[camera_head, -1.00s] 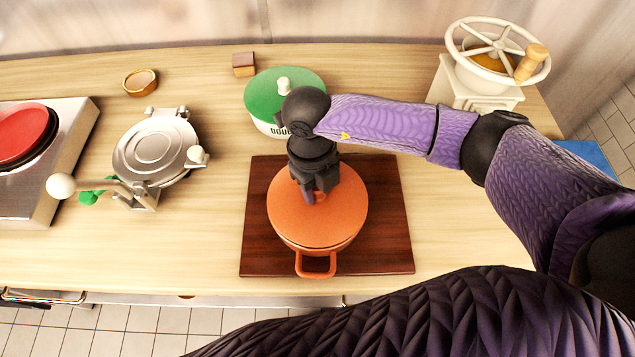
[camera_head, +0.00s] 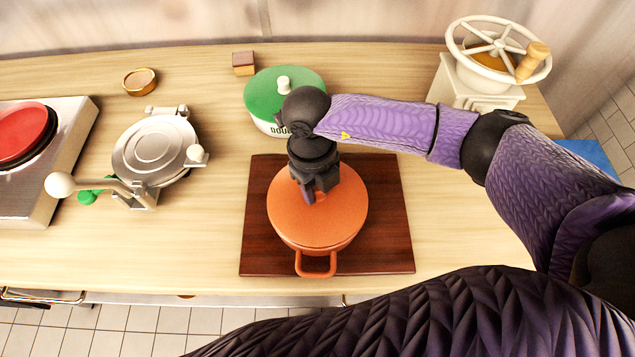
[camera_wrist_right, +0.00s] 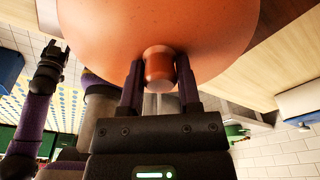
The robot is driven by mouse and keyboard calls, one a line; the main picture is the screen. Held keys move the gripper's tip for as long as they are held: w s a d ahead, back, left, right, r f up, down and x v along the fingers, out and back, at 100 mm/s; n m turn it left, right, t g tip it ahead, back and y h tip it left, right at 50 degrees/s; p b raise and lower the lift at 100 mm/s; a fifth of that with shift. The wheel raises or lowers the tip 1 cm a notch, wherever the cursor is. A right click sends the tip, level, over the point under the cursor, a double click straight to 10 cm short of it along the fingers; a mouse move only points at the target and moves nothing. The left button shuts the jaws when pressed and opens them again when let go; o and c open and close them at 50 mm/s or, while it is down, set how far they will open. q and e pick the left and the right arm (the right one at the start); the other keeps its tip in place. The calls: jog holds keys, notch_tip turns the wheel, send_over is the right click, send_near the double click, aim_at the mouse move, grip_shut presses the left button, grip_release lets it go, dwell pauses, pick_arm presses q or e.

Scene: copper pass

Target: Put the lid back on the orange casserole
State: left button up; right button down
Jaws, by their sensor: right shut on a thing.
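The orange casserole (camera_head: 317,264) stands on a dark wooden board, one loop handle towards the front. Its round orange lid (camera_head: 340,215) covers the top of the pot. I cannot tell whether the lid rests fully on the rim. My right gripper (camera_head: 309,196) comes down from above and is shut on the lid's knob. In the right wrist view the copper-coloured knob (camera_wrist_right: 159,68) sits between the two fingers (camera_wrist_right: 159,85), below the lid's surface (camera_wrist_right: 160,25). My left gripper (camera_wrist_right: 52,62) shows small and dark at the left of the wrist view; its jaws are unclear.
The board (camera_head: 385,235) has bare room around the pot. A green-lidded pot (camera_head: 265,97) stands close behind. A waffle iron (camera_head: 155,150) and a red-topped hot plate (camera_head: 25,135) are left; a wheeled cream mill (camera_head: 485,80) is back right.

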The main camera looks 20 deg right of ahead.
pick_arm(q)
jog(key=shift+d, duration=0.4)
pick_arm(e)
jog(key=shift+c, duration=2)
grip_release()
jog(key=o, duration=0.4)
jog(key=shift+r+p, duration=0.55)
jog(key=shift+r, duration=0.1)
notch_tip(320, 180, up, 4)
jog(key=p, duration=0.3)
jog(key=shift+r, duration=0.15)
jog(key=shift+r+p, duration=0.8)
jog(key=shift+p, duration=0.05)
pick_arm(q)
notch_tip(320, 180, up, 6)
jog(key=shift+w+f, duration=0.15)
pick_arm(e)
jog(key=shift+f, duration=0.1)
